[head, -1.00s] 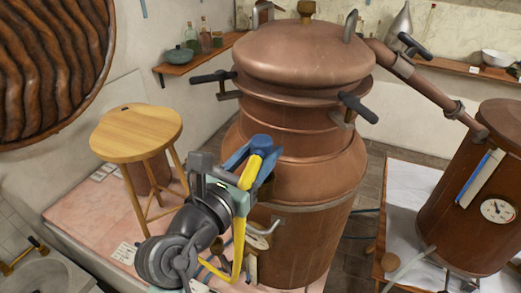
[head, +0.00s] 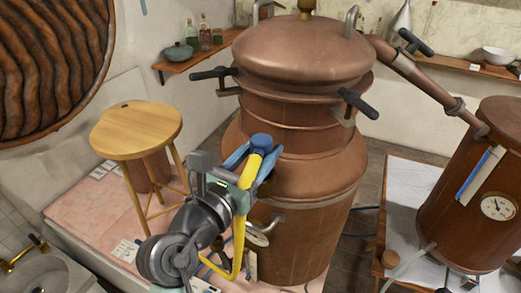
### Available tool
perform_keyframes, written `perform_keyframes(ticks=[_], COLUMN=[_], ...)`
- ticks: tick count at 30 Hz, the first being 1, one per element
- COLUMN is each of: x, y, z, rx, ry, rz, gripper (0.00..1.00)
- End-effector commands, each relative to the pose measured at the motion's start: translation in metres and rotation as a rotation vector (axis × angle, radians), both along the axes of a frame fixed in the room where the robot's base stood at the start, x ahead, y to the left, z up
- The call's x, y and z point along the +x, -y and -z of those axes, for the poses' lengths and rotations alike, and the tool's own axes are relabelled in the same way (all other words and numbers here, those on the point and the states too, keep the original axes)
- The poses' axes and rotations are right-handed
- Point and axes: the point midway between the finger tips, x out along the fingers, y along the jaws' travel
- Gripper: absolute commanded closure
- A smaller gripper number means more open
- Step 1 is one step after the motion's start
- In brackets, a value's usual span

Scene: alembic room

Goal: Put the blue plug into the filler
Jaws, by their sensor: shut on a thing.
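My gripper (head: 252,160) is in the middle of the head view, in front of the large copper still. Its blue fingers are shut on the blue plug (head: 262,142), whose rounded blue end shows above the fingers. A yellow curved piece (head: 240,235) runs from below the plug down beside my wrist; I cannot tell whether it belongs to the plug. The plug appears in front of the still's shoulder, and I cannot tell whether they touch. I cannot identify the filler for certain in this view.
The copper still (head: 305,150) has black handles sticking out at both sides. A wooden stool (head: 136,132) stands left of my arm. A smaller copper vessel (head: 470,190) with a gauge stands at the right on a table. A sink (head: 45,275) is at lower left.

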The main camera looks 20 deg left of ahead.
Motion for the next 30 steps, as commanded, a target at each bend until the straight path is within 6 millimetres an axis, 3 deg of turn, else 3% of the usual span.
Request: perform_keyframes(ticks=[30], x=[0.0], y=[0.0], z=[0.012], rx=[0.0], ry=[0.001], rz=[0.0], gripper=[1.0])
